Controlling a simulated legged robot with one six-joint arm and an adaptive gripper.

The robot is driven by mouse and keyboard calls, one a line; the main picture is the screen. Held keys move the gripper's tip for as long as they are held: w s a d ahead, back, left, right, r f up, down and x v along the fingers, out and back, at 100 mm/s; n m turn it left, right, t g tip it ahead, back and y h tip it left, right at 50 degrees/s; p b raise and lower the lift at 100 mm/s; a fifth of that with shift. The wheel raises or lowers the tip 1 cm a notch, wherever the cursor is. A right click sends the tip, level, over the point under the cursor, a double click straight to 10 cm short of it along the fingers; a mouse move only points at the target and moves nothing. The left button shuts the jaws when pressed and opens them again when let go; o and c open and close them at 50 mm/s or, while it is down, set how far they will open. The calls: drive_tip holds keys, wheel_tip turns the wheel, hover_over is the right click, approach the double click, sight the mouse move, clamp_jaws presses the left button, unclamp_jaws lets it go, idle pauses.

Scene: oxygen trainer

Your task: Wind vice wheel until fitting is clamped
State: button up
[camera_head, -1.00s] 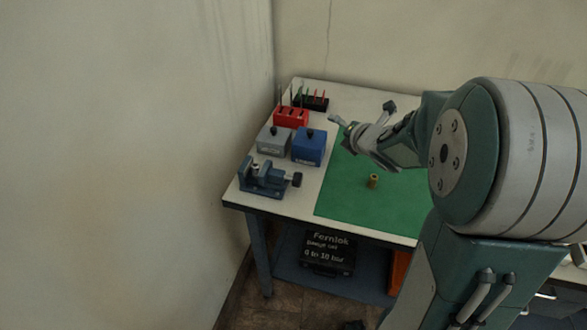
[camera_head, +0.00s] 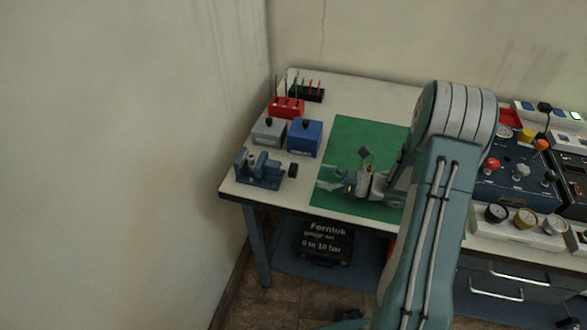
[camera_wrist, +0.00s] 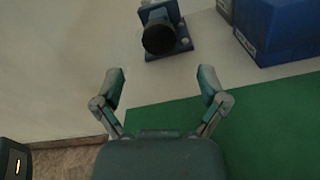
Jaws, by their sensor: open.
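The blue vice (camera_head: 258,172) stands at the left front of the bench. Its dark wheel (camera_head: 292,170) sticks out to the right, toward the green mat. In the wrist view the wheel (camera_wrist: 158,38) faces me at the top, with the vice (camera_wrist: 178,46) behind it. My gripper (camera_head: 343,170) is over the mat, right of the wheel and apart from it. In the wrist view my gripper (camera_wrist: 162,88) is open, with nothing between its fingers. The brass fitting is not clearly visible now; whether anything sits between the vice jaws is too small to tell.
A grey box (camera_head: 269,131) and a blue box (camera_head: 304,138) stand just behind the vice. A red rack (camera_head: 286,107) is farther back. The green mat (camera_head: 350,135) lies to the right. A panel with knobs and gauges (camera_head: 525,175) fills the bench's right side.

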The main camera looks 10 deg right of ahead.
sight(297, 170)
drive_tip(key=x, duration=0.8)
drive_tip(key=c, duration=1.2)
